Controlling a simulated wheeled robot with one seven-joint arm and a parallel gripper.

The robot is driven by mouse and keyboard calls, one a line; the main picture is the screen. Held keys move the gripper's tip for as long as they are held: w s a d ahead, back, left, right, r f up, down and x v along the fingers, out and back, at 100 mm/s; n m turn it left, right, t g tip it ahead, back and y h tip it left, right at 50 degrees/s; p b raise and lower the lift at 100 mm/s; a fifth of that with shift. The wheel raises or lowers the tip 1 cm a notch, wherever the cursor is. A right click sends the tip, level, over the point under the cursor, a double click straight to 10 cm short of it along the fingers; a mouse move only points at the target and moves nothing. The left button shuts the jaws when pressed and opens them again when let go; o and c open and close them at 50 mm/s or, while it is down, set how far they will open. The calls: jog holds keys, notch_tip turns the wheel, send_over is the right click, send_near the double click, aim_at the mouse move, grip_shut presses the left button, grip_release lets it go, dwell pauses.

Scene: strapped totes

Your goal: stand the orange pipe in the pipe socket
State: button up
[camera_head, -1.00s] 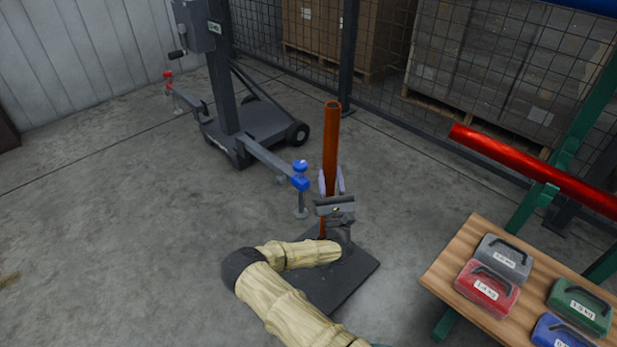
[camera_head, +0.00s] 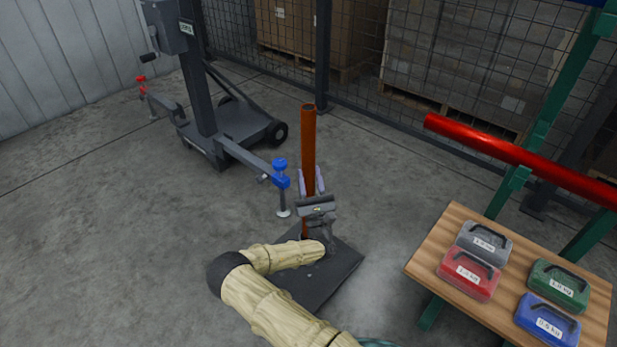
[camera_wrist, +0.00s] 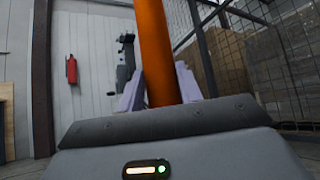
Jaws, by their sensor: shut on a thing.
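The orange pipe (camera_head: 309,140) stands upright in the head view, its open top end showing. My gripper (camera_head: 312,184) is shut on it around its lower-middle part. In the wrist view the pipe (camera_wrist: 154,50) rises between the two pale fingers of my gripper (camera_wrist: 158,88), leaning slightly in the picture. The pipe's lower end is partly behind my wrist, over a dark flat base plate (camera_head: 335,275) on the floor. The pipe socket itself is hidden or too small to make out, so I cannot tell whether the pipe is in it.
A grey wheeled stand (camera_head: 225,135) with a blue-knobbed arm (camera_head: 281,175) is close left of the pipe. A wooden table (camera_head: 425,268) with several coloured cases is at right, below a red pipe (camera_head: 520,155) on a green rack. Mesh fencing runs behind. Floor at left is clear.

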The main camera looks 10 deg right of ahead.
notch_tip(320, 180, down, 13)
jog(key=b, duration=0.6)
jog(key=shift+b, duration=0.3)
dwell(1.9)
jog(key=o, duration=1.3)
